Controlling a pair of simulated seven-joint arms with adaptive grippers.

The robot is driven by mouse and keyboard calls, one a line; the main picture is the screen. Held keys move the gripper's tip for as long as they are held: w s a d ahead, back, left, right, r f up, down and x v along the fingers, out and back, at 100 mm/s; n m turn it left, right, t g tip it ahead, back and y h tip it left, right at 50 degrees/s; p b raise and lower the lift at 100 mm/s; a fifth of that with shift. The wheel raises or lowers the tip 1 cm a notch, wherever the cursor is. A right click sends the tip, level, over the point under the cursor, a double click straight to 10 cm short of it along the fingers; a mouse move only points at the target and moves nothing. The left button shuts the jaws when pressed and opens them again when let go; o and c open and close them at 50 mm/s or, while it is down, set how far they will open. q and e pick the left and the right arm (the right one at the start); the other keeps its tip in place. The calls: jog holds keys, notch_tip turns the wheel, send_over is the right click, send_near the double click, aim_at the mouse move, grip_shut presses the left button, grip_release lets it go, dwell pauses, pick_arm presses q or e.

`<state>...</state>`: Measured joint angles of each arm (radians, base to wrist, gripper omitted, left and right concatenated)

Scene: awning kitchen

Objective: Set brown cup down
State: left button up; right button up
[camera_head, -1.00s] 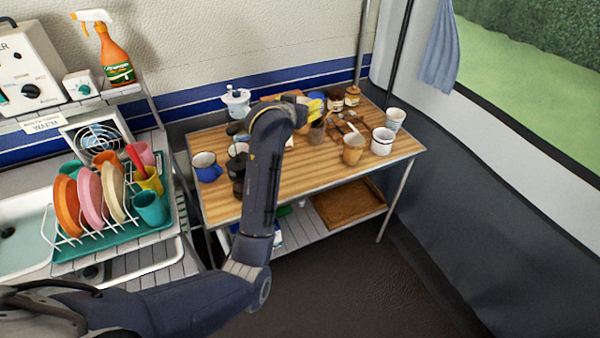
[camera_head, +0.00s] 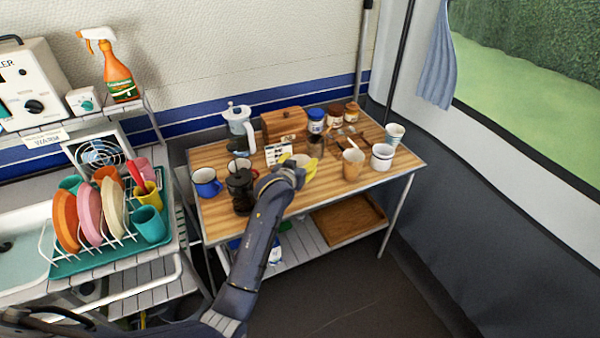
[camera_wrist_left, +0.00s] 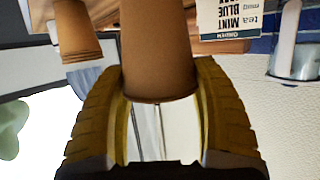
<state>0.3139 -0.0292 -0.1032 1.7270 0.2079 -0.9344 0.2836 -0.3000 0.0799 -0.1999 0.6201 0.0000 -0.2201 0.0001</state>
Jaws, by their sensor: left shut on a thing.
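My left gripper (camera_head: 309,168) is low over the front middle of the wooden table. Its yellow fingers are shut on a brown cup (camera_wrist_left: 158,50), one finger on each side in the left wrist view. In the head view the held cup (camera_head: 301,159) is mostly hidden by the gripper, and I cannot tell whether it touches the tabletop. A second tan cup (camera_head: 352,164) stands to the right of the gripper and also shows in the left wrist view (camera_wrist_left: 75,32). My right gripper is out of view.
The table (camera_head: 320,190) has free room along its front edge. A dark French press (camera_head: 241,190) and blue mug (camera_head: 206,182) stand left. A tea box (camera_head: 278,152) and wooden bread box (camera_head: 284,123) are behind. White cups (camera_head: 382,157) stand right.

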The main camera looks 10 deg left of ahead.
pick_arm(q)
jog(key=shift+f, duration=2.15)
jog(key=shift+f, duration=0.2)
jog(key=o, duration=0.9)
jog(key=shift+c, duration=0.2)
jog(key=shift+r, duration=0.1)
jog(key=shift+s+r, duration=0.1)
jog(key=shift+r, duration=0.05)
jog(key=v, duration=1.1)
jog(key=shift+s, duration=0.4)
jog(key=shift+r, duration=0.15)
